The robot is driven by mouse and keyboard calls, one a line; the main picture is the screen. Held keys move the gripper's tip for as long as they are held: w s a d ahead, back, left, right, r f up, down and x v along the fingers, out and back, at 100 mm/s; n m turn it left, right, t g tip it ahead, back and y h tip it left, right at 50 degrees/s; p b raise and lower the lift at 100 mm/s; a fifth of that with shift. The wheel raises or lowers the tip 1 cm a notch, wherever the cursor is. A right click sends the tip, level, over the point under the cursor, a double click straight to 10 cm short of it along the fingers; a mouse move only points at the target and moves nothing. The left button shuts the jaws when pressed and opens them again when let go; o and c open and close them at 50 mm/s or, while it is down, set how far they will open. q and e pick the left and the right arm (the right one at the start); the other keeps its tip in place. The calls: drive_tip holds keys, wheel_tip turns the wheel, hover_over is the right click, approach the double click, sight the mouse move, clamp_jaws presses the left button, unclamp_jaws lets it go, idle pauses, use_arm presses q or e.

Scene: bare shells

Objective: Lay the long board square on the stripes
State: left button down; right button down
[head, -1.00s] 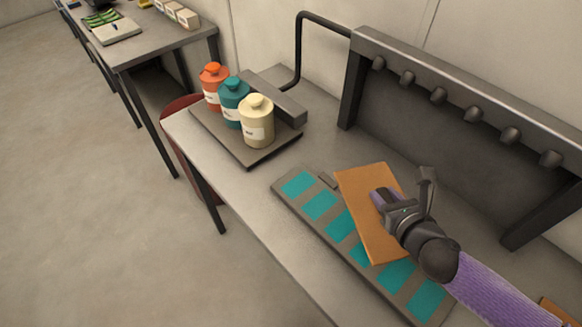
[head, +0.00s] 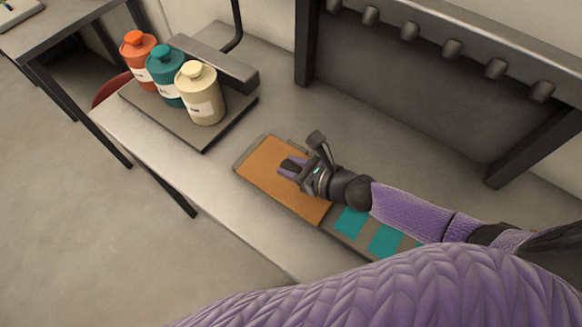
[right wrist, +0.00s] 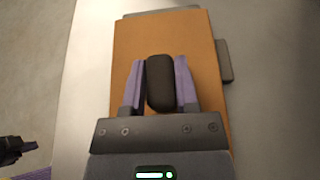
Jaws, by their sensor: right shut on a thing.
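The long board (head: 256,178) is a flat orange-brown plank with a dark grip (right wrist: 160,85) on top. My right gripper (head: 288,166) is shut on that grip; its purple fingers flank it in the right wrist view (right wrist: 160,88). The board covers the left part of the grey striped strip, its long sides running nearly along it. Teal stripes (head: 385,239) show to the right; those beneath the board are hidden. I cannot tell whether the board touches the strip. What seems to be my left gripper (right wrist: 14,150) shows at the right wrist view's left edge, its jaws unclear.
A dark tray (head: 205,137) with orange (head: 138,56), teal (head: 166,75) and cream (head: 200,93) bottles stands left on the bench (head: 165,170). A dark rack (head: 420,65) with several knobs stands behind. Bare bench lies between the board and rack.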

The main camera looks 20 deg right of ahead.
drive_tip(key=shift+f, duration=0.1)
drive_tip(key=shift+c, duration=2.2)
unclamp_jaws()
use_arm(q)
drive_tip(key=shift+w+d, duration=0.15)
drive_tip(key=shift+d, duration=0.35)
use_arm(e)
drive_tip(key=shift+o, duration=0.4)
drive_tip(key=shift+d+r, duration=0.1)
drive_tip(key=shift+r, duration=0.2)
drive_tip(key=p+v, duration=0.1)
drive_tip(key=v, duration=1)
drive_tip(key=shift+s+f, duration=0.1)
drive_tip(key=shift+f, duration=0.05)
drive_tip(key=shift+s+d+r, duration=0.2)
drive_tip(key=shift+s, duration=0.05)
use_arm(q)
drive_tip(key=shift+a+r, duration=0.3)
drive_tip(key=shift+r, duration=0.55)
